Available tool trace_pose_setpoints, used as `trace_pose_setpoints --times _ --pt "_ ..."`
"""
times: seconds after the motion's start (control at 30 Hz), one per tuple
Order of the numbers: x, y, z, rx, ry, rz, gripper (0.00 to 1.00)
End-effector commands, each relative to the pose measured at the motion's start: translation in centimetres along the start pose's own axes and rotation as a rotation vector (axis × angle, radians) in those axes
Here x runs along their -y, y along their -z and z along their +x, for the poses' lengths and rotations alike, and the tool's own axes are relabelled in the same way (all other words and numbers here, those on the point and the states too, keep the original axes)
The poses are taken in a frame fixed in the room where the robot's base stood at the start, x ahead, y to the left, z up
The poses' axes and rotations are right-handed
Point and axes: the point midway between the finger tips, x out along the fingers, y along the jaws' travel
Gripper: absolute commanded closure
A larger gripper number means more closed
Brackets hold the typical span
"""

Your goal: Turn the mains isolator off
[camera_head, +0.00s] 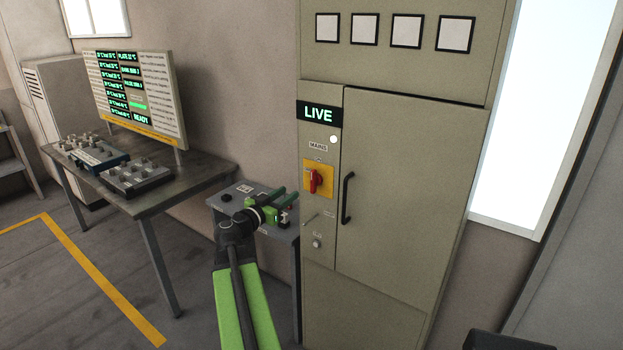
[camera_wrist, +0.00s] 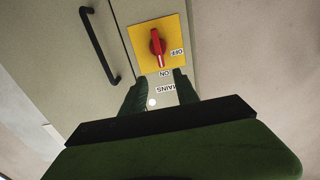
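The mains isolator is a red rotary handle (camera_head: 314,181) on a yellow plate (camera_head: 308,171) on the cabinet's narrow left panel. In the wrist view, which is upside down, the red handle (camera_wrist: 157,43) stands upright in the picture, its white-marked end toward the ON label (camera_wrist: 164,73). The OFF label (camera_wrist: 177,52) is at the plate's side. My gripper (camera_head: 291,204) is in front of the cabinet, left of and below the handle in the head view. Its fingers are spread with nothing between them (camera_wrist: 158,88), apart from the handle.
The cabinet (camera_head: 410,200) shows a lit LIVE sign (camera_head: 318,114), a white lamp (camera_head: 333,139) and a black door handle (camera_head: 347,198). A small grey stand (camera_head: 232,207) is beside it. A workbench (camera_head: 160,200) with equipment and a display board (camera_head: 140,95) stands left.

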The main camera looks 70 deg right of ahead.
Motion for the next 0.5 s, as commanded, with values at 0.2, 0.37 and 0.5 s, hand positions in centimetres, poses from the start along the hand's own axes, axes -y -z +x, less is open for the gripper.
trace_pose_setpoints --times 0.2,0.37,0.5 --pt "0.1 0.0 6.0 0.001 -0.004 -0.001 0.64" --pt "0.2 0.0 9.8 0.001 -0.003 -0.001 0.64" --pt "0.1 0.0 12.4 0.001 -0.002 -0.001 0.64"
